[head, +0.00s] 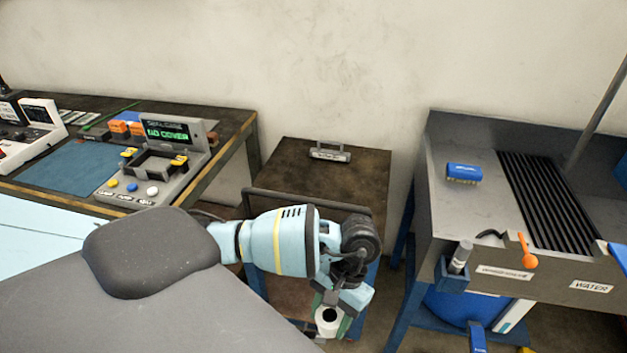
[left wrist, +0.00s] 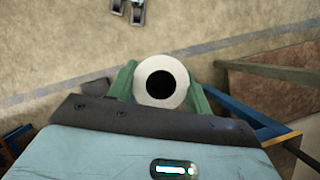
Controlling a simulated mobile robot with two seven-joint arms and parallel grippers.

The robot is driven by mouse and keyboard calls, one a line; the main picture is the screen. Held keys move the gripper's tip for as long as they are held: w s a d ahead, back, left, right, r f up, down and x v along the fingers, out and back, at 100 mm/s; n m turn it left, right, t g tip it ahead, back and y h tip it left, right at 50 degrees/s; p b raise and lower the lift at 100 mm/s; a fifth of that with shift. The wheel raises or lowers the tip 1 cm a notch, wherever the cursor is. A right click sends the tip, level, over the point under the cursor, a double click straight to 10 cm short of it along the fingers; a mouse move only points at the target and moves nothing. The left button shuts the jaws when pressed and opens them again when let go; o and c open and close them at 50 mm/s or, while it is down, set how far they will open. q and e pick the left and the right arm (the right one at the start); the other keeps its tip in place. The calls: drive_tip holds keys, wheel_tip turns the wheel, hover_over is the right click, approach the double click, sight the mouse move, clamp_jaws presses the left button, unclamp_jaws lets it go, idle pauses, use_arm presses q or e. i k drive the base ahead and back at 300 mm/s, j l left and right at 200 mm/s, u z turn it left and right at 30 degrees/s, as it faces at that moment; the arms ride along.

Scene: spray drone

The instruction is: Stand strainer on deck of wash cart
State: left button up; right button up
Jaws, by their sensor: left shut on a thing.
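My left gripper (head: 331,316) is shut on a white round piece with a dark opening, which looks like the strainer (head: 326,328). In the left wrist view the strainer (left wrist: 162,101) sits between the green fingers (left wrist: 162,90), its open end toward the camera. The wash cart, as I take it, is the low cart with a brown deck (head: 300,180) in the middle of the head view. The gripper is in front of the cart's near side, out past the deck. My arm hides part of the cart's lower half. My right gripper is not in view.
A push bar (head: 300,196) crosses the cart's near edge. A small labelled holder (head: 330,154) stands at the deck's back; the rest of the visible deck is bare. A grey sink bench (head: 450,215) stands right, a workbench with a NO COVER display (head: 167,132) left.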

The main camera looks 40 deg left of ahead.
sight(317, 194)
drive_tip(key=k+j, duration=0.15)
drive_tip(key=j, duration=0.2)
drive_tip(key=k+j+z, duration=0.1)
drive_tip(key=j, duration=0.25)
drive_tip(key=k+j, duration=0.25)
drive_tip(key=j+z, duration=0.05)
drive_tip(key=j, duration=0.05)
